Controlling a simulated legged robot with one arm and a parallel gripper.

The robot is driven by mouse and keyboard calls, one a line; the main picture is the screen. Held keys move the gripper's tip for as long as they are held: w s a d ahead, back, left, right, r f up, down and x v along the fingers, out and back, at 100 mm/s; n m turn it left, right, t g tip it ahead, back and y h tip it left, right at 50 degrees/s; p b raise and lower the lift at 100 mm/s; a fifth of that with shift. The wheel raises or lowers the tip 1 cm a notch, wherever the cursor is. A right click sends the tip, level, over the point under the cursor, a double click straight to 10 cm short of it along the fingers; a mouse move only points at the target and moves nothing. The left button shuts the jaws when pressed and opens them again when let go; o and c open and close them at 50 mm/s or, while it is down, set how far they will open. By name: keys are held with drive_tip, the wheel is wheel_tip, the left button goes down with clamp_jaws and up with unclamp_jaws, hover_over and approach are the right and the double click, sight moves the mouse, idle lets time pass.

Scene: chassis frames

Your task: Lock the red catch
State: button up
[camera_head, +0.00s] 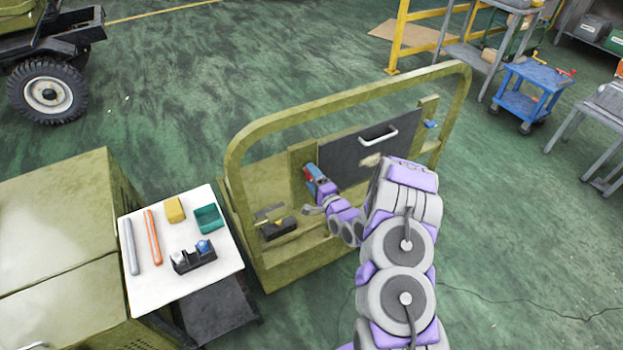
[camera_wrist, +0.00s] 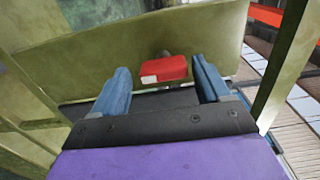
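The red catch (camera_wrist: 165,69) is a small red block with a white patch at its left end, on a stub in front of an olive panel. In the head view, a bit of red (camera_head: 308,171) shows at the left post of the olive frame, mostly hidden by my gripper (camera_head: 317,181). In the wrist view, my gripper (camera_wrist: 160,75) is open, with one blue finger on each side of the red catch. A gap shows between the catch and each finger. I cannot tell whether the fingertips reach past it.
The olive frame (camera_head: 236,165) holds a dark panel (camera_head: 350,150) with a white handle (camera_head: 378,137). A blue catch (camera_head: 431,124) sits on its right post. A white-topped table (camera_head: 150,284) with tools stands at left. Black pieces (camera_head: 279,228) lie on the frame's lower ledge.

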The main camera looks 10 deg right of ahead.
drive_tip(key=shift+r, duration=0.15)
drive_tip(key=p+v, duration=0.2)
drive_tip(key=v, duration=1.5)
drive_tip(key=shift+s+d+p, duration=0.1)
drive_tip(key=shift+s+p, duration=0.05)
drive_tip(key=shift+p, duration=0.25)
